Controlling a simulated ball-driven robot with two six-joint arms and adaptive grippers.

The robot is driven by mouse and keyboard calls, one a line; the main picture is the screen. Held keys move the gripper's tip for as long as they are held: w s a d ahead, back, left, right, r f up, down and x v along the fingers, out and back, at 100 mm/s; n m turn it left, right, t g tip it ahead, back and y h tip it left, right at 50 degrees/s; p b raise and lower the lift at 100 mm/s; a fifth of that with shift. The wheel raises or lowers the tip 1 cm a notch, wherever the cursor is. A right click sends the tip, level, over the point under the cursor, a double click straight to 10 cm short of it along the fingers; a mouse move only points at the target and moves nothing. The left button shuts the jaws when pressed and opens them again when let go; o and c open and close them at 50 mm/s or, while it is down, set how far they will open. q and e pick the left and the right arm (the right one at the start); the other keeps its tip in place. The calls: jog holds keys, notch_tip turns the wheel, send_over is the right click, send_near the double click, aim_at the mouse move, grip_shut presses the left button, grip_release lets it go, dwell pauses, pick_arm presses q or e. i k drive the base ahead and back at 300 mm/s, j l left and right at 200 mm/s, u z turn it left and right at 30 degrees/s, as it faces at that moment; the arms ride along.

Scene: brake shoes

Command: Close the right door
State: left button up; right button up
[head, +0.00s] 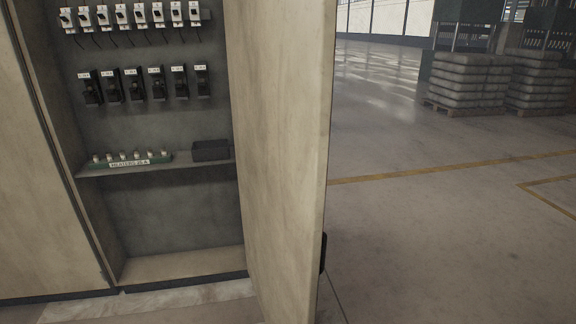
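The right door (283,150) is a beige panel that stands swung open at the right side of the cabinet, its free edge toward me. A dark handle-like part (323,252) shows low on its outer side, mostly hidden behind the edge. The cabinet's inside (160,225) is open to view left of the door. Neither of my grippers is in view.
Inside are rows of switches (135,15) and black fuse holders (155,83). A shelf (150,168) holds a green labelled strip (130,161) and a dark box (211,150). Open floor (430,220) lies right of the door. Stacked sacks (470,82) stand far back.

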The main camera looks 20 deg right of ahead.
aim_at(281, 54)
jog(key=l+u, duration=0.45)
jog(key=l, duration=1.15)
jog(key=i+l, duration=0.1)
jog(key=l, duration=0.15)
jog(key=i+l+u, duration=0.1)
jog(key=l, duration=0.2)
jog(key=i+l, duration=0.1)
jog(key=l, duration=0.2)
